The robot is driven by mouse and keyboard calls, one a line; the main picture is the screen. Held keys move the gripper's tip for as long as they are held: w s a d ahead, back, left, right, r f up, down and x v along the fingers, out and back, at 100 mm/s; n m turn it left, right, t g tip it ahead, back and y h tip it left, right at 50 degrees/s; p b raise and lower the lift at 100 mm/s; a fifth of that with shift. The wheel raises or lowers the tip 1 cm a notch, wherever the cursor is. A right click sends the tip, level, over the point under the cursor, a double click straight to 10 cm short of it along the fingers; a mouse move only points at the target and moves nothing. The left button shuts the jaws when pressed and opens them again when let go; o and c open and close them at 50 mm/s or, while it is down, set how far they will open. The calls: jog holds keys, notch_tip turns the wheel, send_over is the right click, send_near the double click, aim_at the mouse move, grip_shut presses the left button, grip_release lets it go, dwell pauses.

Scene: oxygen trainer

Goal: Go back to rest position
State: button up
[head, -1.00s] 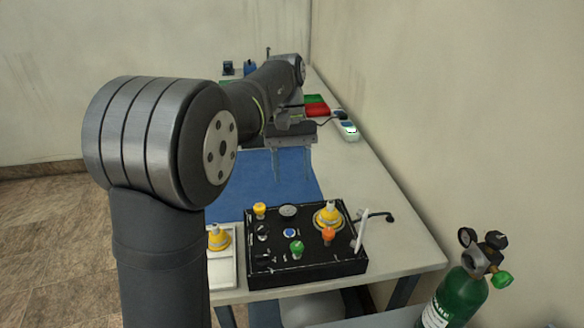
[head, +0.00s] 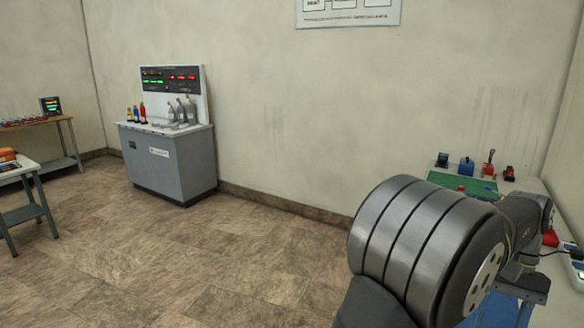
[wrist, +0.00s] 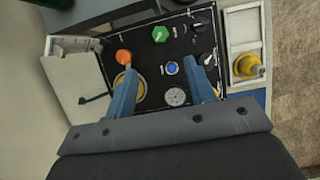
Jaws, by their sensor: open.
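My gripper (wrist: 166,96) is open in the wrist view, its two blue-grey fingers apart with nothing between them. It hangs above the black control panel (wrist: 180,24), which carries a green knob (wrist: 160,34), an orange knob (wrist: 123,57) and a blue button (wrist: 172,68). A gauge-like dial (wrist: 175,97) shows near the fingers. In the head view my gripper (head: 510,312) is at the lower right, partly cut off by the frame edge and partly behind my arm.
In the head view, a grey console (head: 168,160) stands by the back wall. A green mat (head: 448,181) lies on the right-hand bench. The floor at left centre is clear.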

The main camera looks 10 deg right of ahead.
jog(key=x, duration=1.3)
jog(key=shift+s+a+f, duration=0.1)
jog(key=shift+a+f, duration=0.05)
jog(key=shift+f, duration=0.2)
jog(key=v, duration=1.7)
jog(key=x, duration=1.7)
jog(key=shift+s+f, duration=0.1)
jog(key=shift+f, duration=0.1)
jog(key=shift+r+m, duration=0.2)
jog(key=shift+m, duration=0.4)
jog(key=m+t+y, duration=0.1)
jog(key=m, duration=0.2)
jog(key=m+t, duration=0.2)
jog(key=m, duration=0.2)
jog(key=shift+s, duration=0.15)
jog(key=r, duration=0.1)
jog(key=d+r, duration=0.1)
jog(key=r, duration=0.1)
jog(key=shift+d+r+m, duration=0.25)
jog(key=shift+d+m, duration=0.1)
jog(key=shift+m, duration=0.05)
jog(key=shift+r, duration=0.2)
